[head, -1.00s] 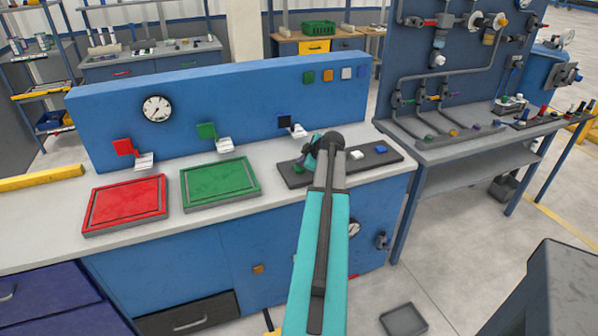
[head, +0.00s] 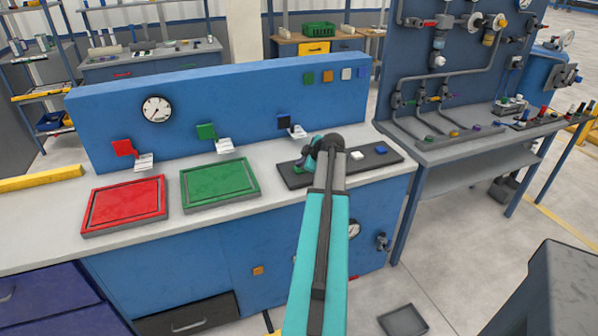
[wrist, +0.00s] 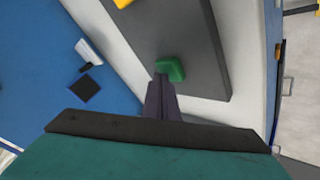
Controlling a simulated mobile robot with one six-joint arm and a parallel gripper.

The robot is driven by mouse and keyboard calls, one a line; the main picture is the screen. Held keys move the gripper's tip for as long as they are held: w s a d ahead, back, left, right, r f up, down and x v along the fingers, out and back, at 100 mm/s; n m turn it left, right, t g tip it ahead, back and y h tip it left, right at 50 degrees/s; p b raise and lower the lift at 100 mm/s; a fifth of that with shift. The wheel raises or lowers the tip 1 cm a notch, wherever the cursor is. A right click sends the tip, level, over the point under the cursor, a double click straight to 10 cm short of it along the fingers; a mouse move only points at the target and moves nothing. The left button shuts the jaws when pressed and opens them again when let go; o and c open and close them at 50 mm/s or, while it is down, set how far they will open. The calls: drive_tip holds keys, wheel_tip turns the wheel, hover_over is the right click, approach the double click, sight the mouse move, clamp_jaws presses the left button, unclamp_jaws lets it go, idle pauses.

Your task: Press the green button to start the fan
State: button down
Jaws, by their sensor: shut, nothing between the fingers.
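The green button (wrist: 171,69) sits on a dark grey button panel (wrist: 185,30) on the bench. In the wrist view my gripper (wrist: 161,82) is shut and empty, its fingertips right at the near edge of the green button. I cannot tell whether they touch or press it. In the head view the gripper (head: 300,165) is over the left end of the panel (head: 290,181), where the arm and fingers largely hide the green button. I cannot pick out a fan.
A white button (head: 357,155) and a blue button (head: 381,150) are on the panel's right part; a yellow one (wrist: 123,3) shows in the wrist view. Red (head: 124,220) and green (head: 219,202) trays lie left on the bench. A blue upright board (head: 240,105) stands behind.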

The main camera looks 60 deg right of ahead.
drive_tip(key=shift+r, duration=0.1)
idle(0.3)
drive_tip(key=shift+r, duration=0.55)
drive_tip(key=shift+r, duration=0.1)
drive_tip(key=shift+r+p, duration=0.4)
drive_tip(key=shift+r, duration=2.5)
